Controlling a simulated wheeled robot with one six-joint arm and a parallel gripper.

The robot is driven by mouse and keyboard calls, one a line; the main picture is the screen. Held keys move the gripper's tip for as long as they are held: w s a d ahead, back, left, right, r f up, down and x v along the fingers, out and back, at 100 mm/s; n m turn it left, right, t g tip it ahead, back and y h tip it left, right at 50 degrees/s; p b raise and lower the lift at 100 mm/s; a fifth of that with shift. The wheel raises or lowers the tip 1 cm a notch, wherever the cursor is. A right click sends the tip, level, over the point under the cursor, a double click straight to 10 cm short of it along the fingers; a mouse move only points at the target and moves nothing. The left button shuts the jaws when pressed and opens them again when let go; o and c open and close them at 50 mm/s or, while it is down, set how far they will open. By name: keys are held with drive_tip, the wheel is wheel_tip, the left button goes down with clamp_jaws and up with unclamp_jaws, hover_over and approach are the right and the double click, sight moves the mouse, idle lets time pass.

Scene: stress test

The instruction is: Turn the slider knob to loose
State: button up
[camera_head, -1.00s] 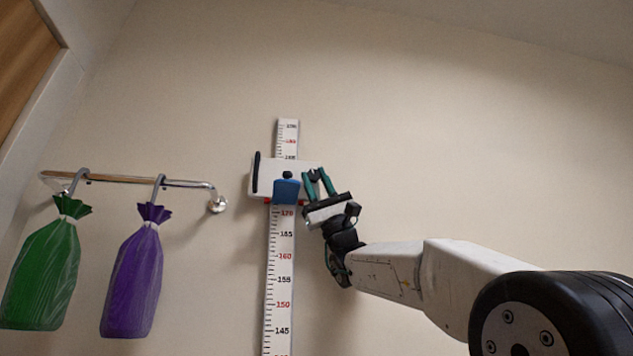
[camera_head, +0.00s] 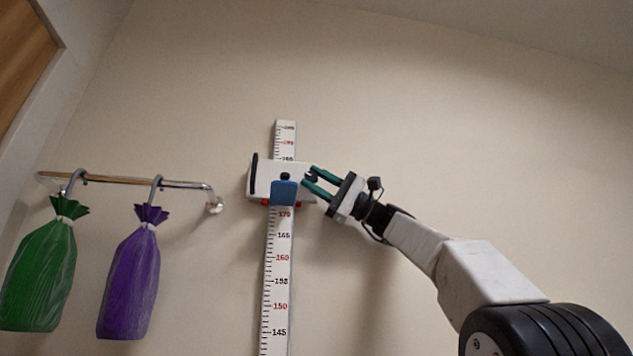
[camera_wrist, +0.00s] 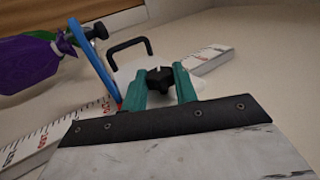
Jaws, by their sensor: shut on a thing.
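The white slider (camera_head: 265,178) sits on a vertical measuring scale (camera_head: 281,245) on the wall. It has a blue piece (camera_head: 285,193) in front and a black handle (camera_head: 254,173) at its left. The black lobed slider knob (camera_wrist: 159,80) shows in the wrist view between the two green fingers. My gripper (camera_head: 309,180) reaches the slider's right side from the right, and its fingers are shut on the knob. The fingertips also show in the wrist view (camera_wrist: 160,74). The knob's loose or tight marking cannot be read.
A wall rail (camera_head: 125,181) at the left carries a green bag (camera_head: 40,275) and a purple bag (camera_head: 130,285) on hooks. The wall right of the scale is bare apart from my arm. A wooden panel (camera_head: 22,55) is at the top left.

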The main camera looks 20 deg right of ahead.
drive_tip(key=shift+r+h, duration=0.1)
drive_tip(key=shift+h, duration=0.6)
drive_tip(key=o, duration=1)
drive_tip(key=shift+d, duration=0.1)
drive_tip(key=v, duration=0.7)
drive_tip(key=shift+s+d, duration=0.1)
drive_tip(key=shift+d, duration=0.25)
